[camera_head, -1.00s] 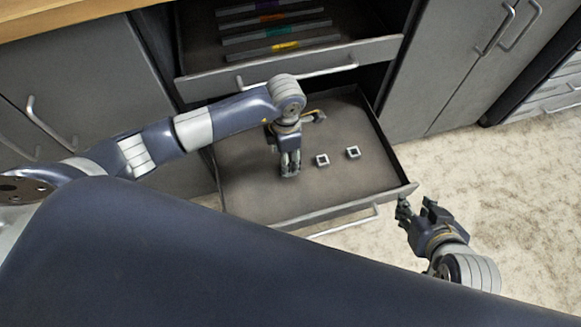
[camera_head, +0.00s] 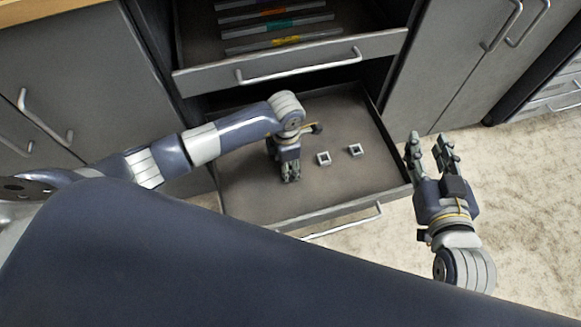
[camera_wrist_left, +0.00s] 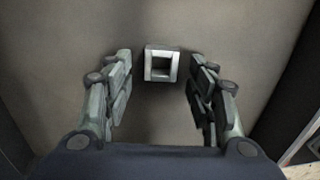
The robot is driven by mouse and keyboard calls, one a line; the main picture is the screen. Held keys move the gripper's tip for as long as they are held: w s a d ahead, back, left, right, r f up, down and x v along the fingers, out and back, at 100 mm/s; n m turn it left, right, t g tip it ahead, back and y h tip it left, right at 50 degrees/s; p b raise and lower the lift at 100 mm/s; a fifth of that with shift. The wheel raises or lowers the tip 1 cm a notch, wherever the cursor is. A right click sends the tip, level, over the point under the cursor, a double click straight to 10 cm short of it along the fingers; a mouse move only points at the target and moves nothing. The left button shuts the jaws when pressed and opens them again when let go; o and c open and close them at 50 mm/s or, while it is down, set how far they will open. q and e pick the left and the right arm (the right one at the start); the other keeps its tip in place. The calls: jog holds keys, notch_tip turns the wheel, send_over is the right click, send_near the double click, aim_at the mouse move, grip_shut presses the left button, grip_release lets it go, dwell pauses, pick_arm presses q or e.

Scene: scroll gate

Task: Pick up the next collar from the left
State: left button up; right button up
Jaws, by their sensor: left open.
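Two small square grey collars with open centres, a left one (camera_head: 324,158) and a right one (camera_head: 356,150), lie on the floor of the open lower drawer (camera_head: 250,209). My left gripper (camera_head: 291,180) points down into this drawer, to the left of both collars. In the left wrist view one collar (camera_wrist_left: 161,48) lies ahead, between the lines of the two spread fingers, and neither finger touches it. I cannot tell which collar this is. My left gripper is open and empty. My right gripper (camera_head: 431,140) is open and empty, just outside the drawer's right front corner.
An upper drawer (camera_head: 300,55) stands partly open above, with several bars with coloured marks in it. Grey cabinet doors (camera_head: 60,80) flank the drawers. The lower drawer's walls surround the collars. Pale carpet (camera_head: 535,180) is free at the right.

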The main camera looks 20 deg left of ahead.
pick_arm(q)
jog(key=shift+f, duration=0.1)
jog(key=c, duration=1.2)
